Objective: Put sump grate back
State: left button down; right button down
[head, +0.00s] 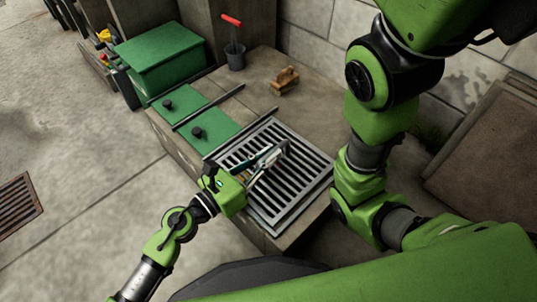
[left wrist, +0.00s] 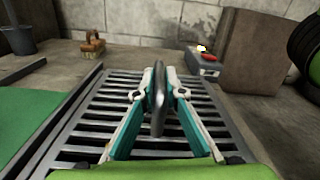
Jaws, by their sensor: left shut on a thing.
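The sump grate (head: 300,178) is a grey slotted metal grate on top of the low concrete block, close to the front right. It also shows in the left wrist view (left wrist: 205,112), with an upright grey handle (left wrist: 158,108) standing on it. My left gripper (head: 274,160) is over the grate with its teal and white fingers shut on the handle. In the left wrist view the fingers (left wrist: 158,92) press on the handle from both sides. I cannot tell whether the grate sits flush. My right arm shows at the right, but its gripper is not visible.
Green lids with black knobs (head: 197,132) lie left of the grate, with dark bars beside them. A green box (head: 160,58), a grey bucket (head: 235,56) with a red-handled tool, and a brush (head: 285,80) stand farther back. A rusty floor grate (head: 17,205) is at far left.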

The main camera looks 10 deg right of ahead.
pick_arm(q)
jog(key=c, duration=2)
grip_release()
jog(key=shift+f, duration=0.15)
jog(key=v, duration=1.2)
